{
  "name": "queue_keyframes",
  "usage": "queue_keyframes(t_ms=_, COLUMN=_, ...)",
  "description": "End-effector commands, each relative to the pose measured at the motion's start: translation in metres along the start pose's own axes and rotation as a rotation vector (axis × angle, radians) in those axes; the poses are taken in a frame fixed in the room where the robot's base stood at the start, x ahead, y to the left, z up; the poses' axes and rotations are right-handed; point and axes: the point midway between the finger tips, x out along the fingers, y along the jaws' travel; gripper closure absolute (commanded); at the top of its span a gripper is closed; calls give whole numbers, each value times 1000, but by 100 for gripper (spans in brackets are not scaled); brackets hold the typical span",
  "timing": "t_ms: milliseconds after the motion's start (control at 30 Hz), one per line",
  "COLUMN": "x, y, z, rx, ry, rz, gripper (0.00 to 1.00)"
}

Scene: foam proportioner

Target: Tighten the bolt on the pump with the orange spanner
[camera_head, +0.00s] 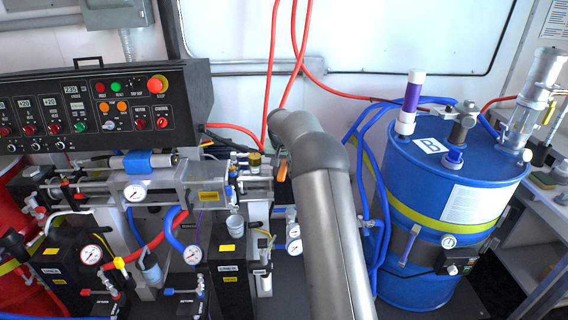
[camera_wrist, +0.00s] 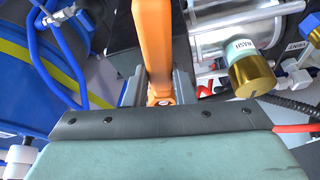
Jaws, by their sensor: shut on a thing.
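The orange spanner (camera_wrist: 157,45) stands between the fingers of my gripper (camera_wrist: 159,88) in the wrist view. The fingers are shut on it, and it reaches away from the palm to the top edge of the picture. In the head view a small orange piece, seemingly the spanner (camera_head: 282,167), shows left of my grey arm, which hides most of my gripper. The metal pump (camera_head: 205,185) lies to the left, with a brass cap (camera_head: 254,160) near its right end. The pump's metal body (camera_wrist: 208,42) and brass cap (camera_wrist: 253,75) are right of the spanner in the wrist view. I cannot make out the bolt.
A blue drum (camera_head: 410,235) with a yellow band stands right of my arm, with blue hoses beside it. A black control panel (camera_head: 95,105) is above the pump. Red hoses (camera_head: 272,75) hang behind my arm. Gauges and a small cup (camera_head: 235,226) sit below the pump.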

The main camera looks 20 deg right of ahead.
Motion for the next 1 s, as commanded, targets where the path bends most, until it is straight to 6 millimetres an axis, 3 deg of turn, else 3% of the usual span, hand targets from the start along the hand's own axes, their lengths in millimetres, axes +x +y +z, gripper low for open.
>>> queue_keyframes(t_ms=233, x=-2, y=2, z=-3, rx=-30, ry=10, rz=-14, gripper=100)
queue_keyframes(t_ms=267, x=-2, y=2, z=-3, rx=-30, ry=10, rz=-14, gripper=74)
queue_keyframes(t_ms=333, x=-2, y=2, z=-3, rx=-30, ry=9, rz=-14, gripper=54)
queue_keyframes(t_ms=367, x=-2, y=2, z=-2, rx=-30, ry=8, rz=-14, gripper=51)
queue_keyframes(t_ms=733, x=-6, y=2, z=-1, rx=-30, ry=3, rz=-12, gripper=51)
queue_keyframes(t_ms=867, x=-25, y=2, z=-1, rx=-30, ry=6, rz=-12, gripper=51)
queue_keyframes(t_ms=1000, x=-58, y=3, z=-1, rx=-30, ry=8, rz=-13, gripper=51)
